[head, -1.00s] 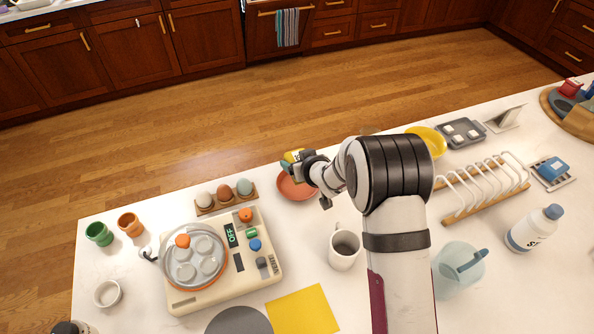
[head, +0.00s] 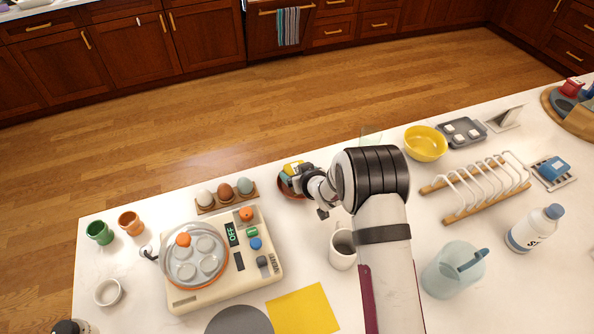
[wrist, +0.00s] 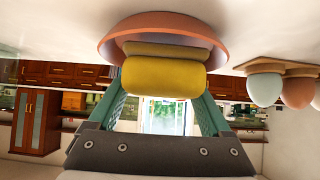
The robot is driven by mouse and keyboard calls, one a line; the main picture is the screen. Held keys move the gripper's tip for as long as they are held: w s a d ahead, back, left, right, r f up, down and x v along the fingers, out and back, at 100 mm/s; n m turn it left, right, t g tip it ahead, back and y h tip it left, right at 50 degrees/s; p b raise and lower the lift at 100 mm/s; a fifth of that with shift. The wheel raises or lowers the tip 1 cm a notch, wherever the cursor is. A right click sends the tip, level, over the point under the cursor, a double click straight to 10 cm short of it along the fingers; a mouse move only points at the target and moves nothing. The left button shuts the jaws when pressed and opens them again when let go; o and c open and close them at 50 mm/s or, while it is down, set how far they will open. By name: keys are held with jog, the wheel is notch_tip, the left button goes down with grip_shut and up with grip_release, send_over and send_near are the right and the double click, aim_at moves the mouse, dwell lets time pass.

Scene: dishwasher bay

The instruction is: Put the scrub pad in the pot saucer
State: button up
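The scrub pad is a thick yellow block with a duller olive layer; it shows in the wrist view (wrist: 164,77) between my teal fingers and as a yellow patch in the head view (head: 293,167). My gripper (wrist: 160,92) is shut on the pad. The pot saucer is a round terracotta dish, mostly hidden behind my gripper in the head view (head: 288,191). In the wrist view the saucer's rim (wrist: 110,45) curves around the pad's far end. The pad is at or just over the saucer; I cannot tell whether it touches the bottom.
A wooden holder with several eggs (head: 228,192) stands close left of the saucer. A white mug (head: 342,250) stands below my wrist. A clear glass (head: 371,136) and a yellow bowl (head: 425,144) are to the right. A cooker-like device (head: 220,265) fills the front left.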

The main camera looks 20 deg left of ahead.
jog(key=shift+r, duration=0.4)
jog(key=v, duration=1.2)
jog(key=s+d+r+m+h, duration=0.2)
jog(key=d+r+m+h, duration=0.1)
jog(key=d, duration=0.5)
jog(key=s+d+r+m+h, duration=0.1)
jog(key=d+r+m+h, duration=0.25)
jog(key=d, duration=0.45)
jog(key=s+d+r+m+g, duration=0.2)
jog(key=s+d, duration=0.2)
jog(key=s, duration=0.3)
jog(key=s+d+r+m+g, duration=0.25)
jog(key=s+d, duration=0.25)
jog(key=s, duration=0.3)
jog(key=s+a+r+m+g, duration=0.1)
jog(key=s+m+g, duration=0.2)
jog(key=s, duration=0.8)
jog(key=shift+s+a+r+m+y, duration=0.25)
jog(key=shift+a+m+y, duration=0.1)
jog(key=shift+y, duration=0.1)
